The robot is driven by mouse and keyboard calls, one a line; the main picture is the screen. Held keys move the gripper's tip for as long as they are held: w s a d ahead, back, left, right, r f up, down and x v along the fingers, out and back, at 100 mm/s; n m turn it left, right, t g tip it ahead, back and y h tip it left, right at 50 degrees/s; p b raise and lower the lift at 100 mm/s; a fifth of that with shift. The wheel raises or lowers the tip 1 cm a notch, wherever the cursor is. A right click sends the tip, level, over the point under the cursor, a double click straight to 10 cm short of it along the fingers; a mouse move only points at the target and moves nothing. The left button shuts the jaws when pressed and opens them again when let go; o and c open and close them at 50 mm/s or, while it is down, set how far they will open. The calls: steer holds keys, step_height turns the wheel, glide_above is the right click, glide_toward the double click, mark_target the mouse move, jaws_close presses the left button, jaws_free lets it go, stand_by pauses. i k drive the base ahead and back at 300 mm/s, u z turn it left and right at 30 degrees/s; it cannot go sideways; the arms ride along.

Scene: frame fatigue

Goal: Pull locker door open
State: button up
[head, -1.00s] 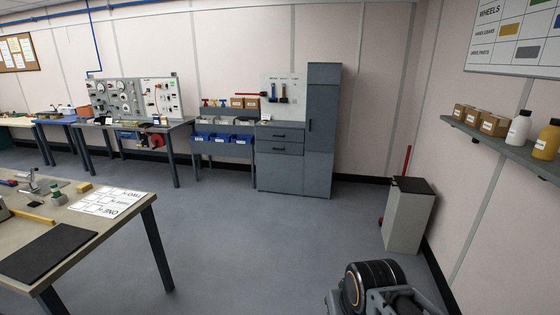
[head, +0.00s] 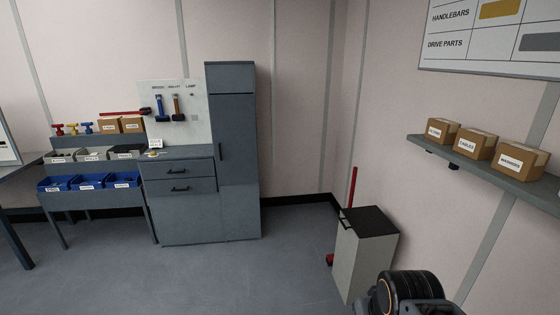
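The tall grey-blue locker (head: 231,150) stands against the back wall, right of a low drawer cabinet. Its door (head: 237,165) looks shut, with a small dark vertical handle (head: 221,151) near its left edge. A part of my arm shows at the bottom right, well in front of the locker and to its right. My gripper's fingers do not show in the view.
The drawer cabinet (head: 180,198) joins the locker's left side. A grey bin (head: 366,252) with a dark top stands to the right by the wall. A wall shelf (head: 490,170) holds boxes at the right. The floor (head: 260,275) before the locker is clear.

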mark_target(233, 117)
steer(key=u, duration=0.15)
steer(key=i, duration=2.3)
steer(key=u, duration=1.35)
steer(key=i, duration=1.5)
steer(key=u, duration=0.8)
